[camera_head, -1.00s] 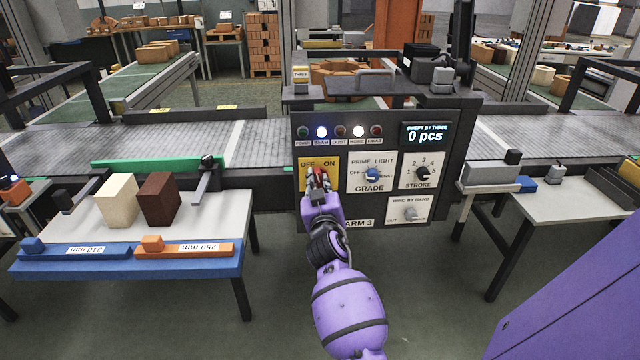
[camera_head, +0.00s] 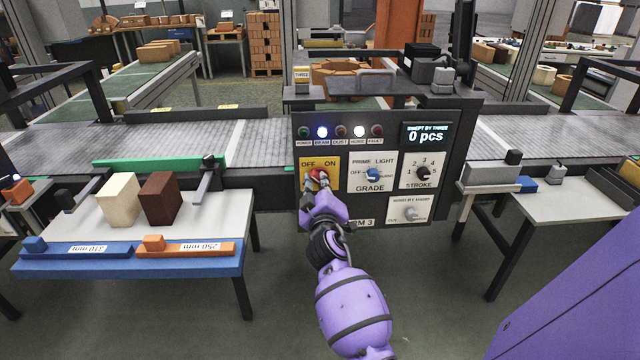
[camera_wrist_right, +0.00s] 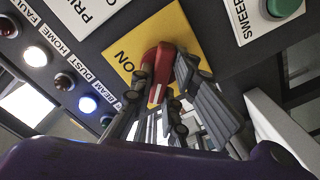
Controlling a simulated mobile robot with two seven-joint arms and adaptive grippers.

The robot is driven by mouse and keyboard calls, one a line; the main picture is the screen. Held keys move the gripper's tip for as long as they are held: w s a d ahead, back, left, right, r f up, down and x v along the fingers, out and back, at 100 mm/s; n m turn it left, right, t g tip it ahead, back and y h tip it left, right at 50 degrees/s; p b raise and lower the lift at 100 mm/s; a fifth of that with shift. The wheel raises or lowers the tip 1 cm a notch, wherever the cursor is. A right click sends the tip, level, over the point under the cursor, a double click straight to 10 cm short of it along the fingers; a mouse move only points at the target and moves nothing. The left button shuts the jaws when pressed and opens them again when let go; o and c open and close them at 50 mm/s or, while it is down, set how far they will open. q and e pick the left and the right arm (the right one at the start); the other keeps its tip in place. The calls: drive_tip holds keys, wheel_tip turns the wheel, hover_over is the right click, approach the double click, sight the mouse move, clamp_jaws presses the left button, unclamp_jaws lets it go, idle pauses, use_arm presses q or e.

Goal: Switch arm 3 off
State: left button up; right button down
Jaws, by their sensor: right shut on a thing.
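The arm 3 panel (camera_head: 384,215) stands in the centre of the head view. At its left is a yellow plate (camera_head: 329,161) marked OFF and ON, with a red rotary switch (camera_head: 319,174). My right gripper (camera_head: 317,182) is shut on the red switch, largely covering it. In the right wrist view, the fingers (camera_wrist_right: 168,100) lie along both sides of the red switch (camera_wrist_right: 159,62). A white line shows on it, but I cannot tell for sure which label it points to. ON is readable there; OFF is hidden. My left gripper is not in view.
The BEAM lamp (camera_head: 322,132) and HOME lamp (camera_head: 358,132) are lit. The GRADE knob (camera_head: 372,174), STROKE knob (camera_head: 422,172) and a lower grey knob (camera_head: 410,214) are close right of the switch. A table (camera_head: 225,228) with two bricks stands left.

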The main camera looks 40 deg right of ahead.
idle(0.3)
drive_tip(key=c, duration=1.7)
unclamp_jaws()
drive_tip(key=v, duration=1.2)
drive_tip(key=shift+a+f, duration=0.1)
